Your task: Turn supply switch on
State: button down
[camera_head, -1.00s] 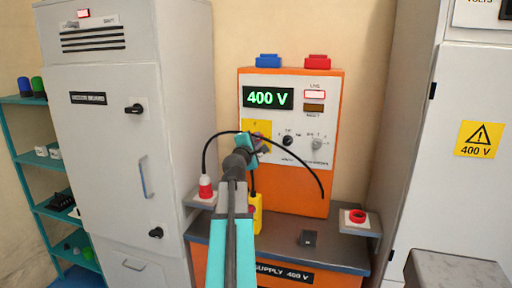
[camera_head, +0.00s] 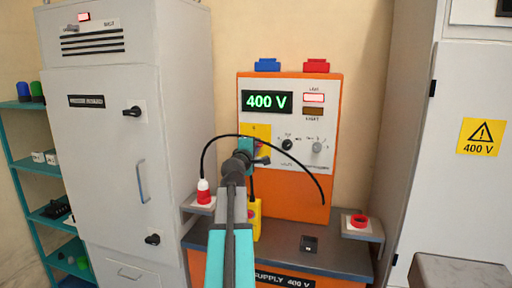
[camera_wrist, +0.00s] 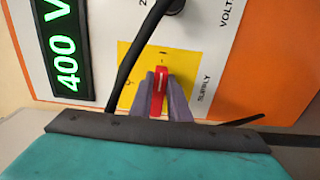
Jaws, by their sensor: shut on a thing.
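The supply switch is a red rotary handle (camera_wrist: 160,90) with a white line, on a yellow plate (camera_wrist: 136,58) beside the word SUPPLY. In the wrist view the handle points along the direction of the panel lettering. My gripper (camera_wrist: 161,98) is shut on the handle, a purple finger on each side. In the head view my gripper (camera_head: 258,153) is at the yellow plate (camera_head: 262,130) on the orange supply unit (camera_head: 297,207) and hides most of the switch. The display (camera_head: 266,102) reads 400 V, and the LIVE lamp (camera_head: 314,98) looks lit.
A black cable (camera_head: 292,151) arches over my gripper. A red-and-white plug (camera_head: 204,192) stands on the left side shelf. A yellow pendant (camera_head: 254,219) hangs below the switch. A red button (camera_head: 358,220) is on the right shelf. Grey cabinets stand on both sides.

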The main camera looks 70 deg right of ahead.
jog(key=c, duration=1.7)
grip_release()
jog(key=shift+a, duration=0.2)
jog(key=shift+s+a+f+b, duration=0.15)
jog(key=shift+a+b, duration=1.2)
jog(key=shift+a, duration=1.95)
jog(key=shift+s+a+r+b, duration=0.2)
jog(key=shift+a+b, duration=1.1)
jog(key=shift+a, duration=2)
jog(key=shift+a, duration=0.1)
